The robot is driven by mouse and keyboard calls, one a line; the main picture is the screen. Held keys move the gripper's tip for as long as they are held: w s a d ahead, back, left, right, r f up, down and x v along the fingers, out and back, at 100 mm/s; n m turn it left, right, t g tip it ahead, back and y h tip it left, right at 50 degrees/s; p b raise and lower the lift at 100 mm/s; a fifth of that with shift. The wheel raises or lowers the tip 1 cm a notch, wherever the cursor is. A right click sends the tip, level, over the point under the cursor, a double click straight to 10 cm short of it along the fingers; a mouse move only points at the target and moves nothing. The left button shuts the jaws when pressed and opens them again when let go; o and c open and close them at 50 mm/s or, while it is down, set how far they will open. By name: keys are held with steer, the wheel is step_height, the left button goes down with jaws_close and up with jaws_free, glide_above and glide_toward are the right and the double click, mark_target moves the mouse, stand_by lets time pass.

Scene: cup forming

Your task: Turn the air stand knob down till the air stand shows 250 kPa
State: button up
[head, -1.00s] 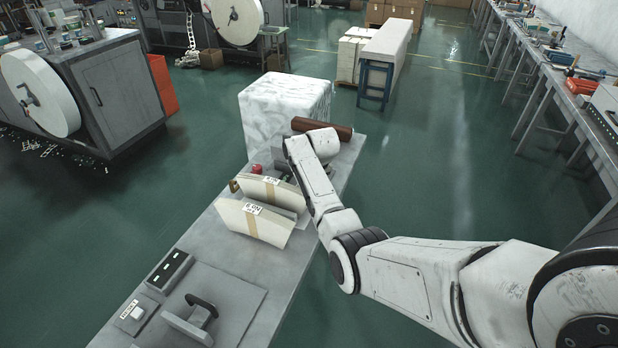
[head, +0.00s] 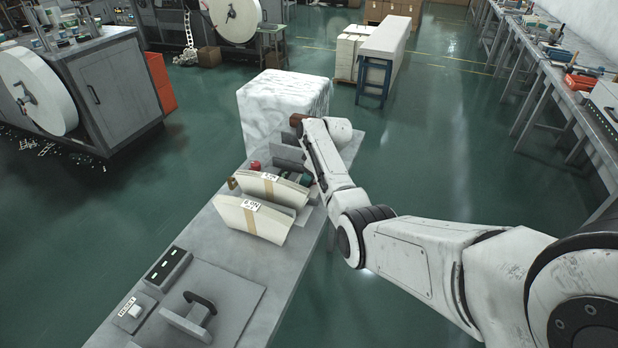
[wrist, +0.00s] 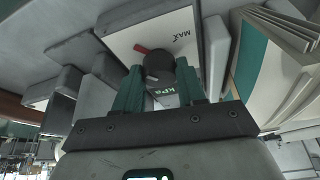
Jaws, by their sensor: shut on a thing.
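The air stand shows in the wrist view as a pale panel (wrist: 182,32) marked "MAX", with a red pointer (wrist: 142,50) and a "kPa" label below. A dark round knob (wrist: 160,65) sits in front of this panel. My gripper (wrist: 158,82) has its green fingers on either side of the knob and is shut on it. No pressure figure can be read. In the head view my arm hides most of the stand, and a bit of my green gripper (head: 308,179) shows beside the folders.
Paper folders (head: 255,218) stand on the grey bench (head: 200,238) close to my gripper; their edges also show in the wrist view (wrist: 275,75). A white wrapped block (head: 283,105) is behind. A red button (head: 255,167) is left of the stand. The floor right of the bench is clear.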

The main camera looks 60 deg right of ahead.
stand_by(0.4)
steer(key=o, duration=1.1)
steer(key=shift+c, duration=0.2)
steer(key=v, duration=1)
steer(key=shift+r, duration=0.4)
steer(key=shift+s, duration=0.1)
